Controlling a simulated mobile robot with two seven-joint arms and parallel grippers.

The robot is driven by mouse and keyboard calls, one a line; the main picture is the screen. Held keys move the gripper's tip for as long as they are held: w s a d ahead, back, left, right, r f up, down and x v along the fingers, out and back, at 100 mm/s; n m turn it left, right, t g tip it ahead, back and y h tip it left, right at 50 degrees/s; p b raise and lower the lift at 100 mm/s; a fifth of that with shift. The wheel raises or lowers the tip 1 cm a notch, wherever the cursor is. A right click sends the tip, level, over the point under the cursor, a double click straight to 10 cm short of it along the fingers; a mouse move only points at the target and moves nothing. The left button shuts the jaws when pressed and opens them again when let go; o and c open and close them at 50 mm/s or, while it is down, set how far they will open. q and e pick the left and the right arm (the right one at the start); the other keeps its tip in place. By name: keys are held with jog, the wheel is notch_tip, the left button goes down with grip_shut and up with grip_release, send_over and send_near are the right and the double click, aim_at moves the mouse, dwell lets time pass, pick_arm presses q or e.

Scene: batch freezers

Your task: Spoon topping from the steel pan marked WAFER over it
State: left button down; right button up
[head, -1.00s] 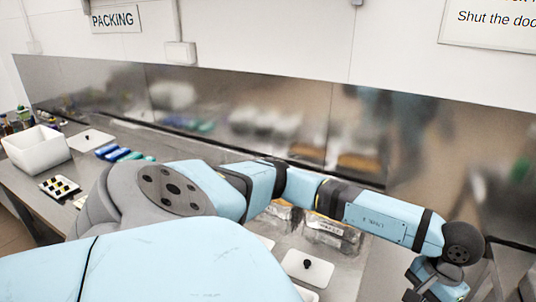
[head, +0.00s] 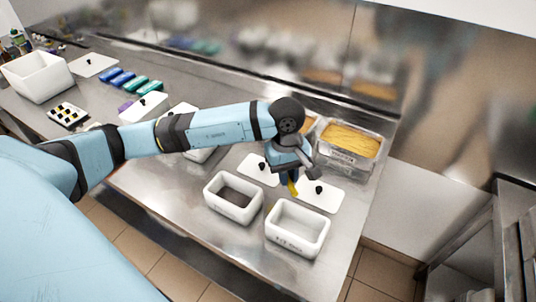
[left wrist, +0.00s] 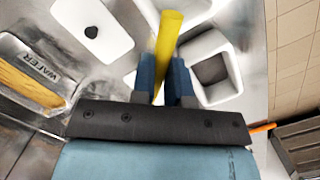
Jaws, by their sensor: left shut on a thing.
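The steel pan marked WAFER (head: 326,151) stands at the right end of the steel counter, filled with a yellow-orange topping (head: 350,140). It also shows at the left of the left wrist view (left wrist: 52,95). My left gripper (head: 292,178) points down in front of the pan, above the white lids. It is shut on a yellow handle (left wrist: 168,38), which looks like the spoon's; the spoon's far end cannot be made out. Two open white tubs stand at the front edge: one with a dark inside (head: 234,197), one pale inside with a label (head: 297,228). My right gripper is out of view.
White lids with black knobs lie behind the tubs, one at the right (head: 320,193). Farther left are blue and green items (head: 130,79), a small tray (head: 67,115) and a white bin (head: 38,76). The counter ends just right of the pan.

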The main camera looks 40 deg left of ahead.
pick_arm(q)
jog(key=shift+a+f+n+t, duration=1)
jog(key=shift+a+n, duration=1)
jog(key=shift+n, duration=5)
jog(key=s+a+r+t+h+b, duration=0.5)
jog(key=a+r+h+b, duration=0.3)
jog(key=b, duration=1)
jog(key=shift+a+t+h, duration=0.3)
jog(key=shift+t+h, duration=0.6)
jog(key=shift+h, duration=0.6)
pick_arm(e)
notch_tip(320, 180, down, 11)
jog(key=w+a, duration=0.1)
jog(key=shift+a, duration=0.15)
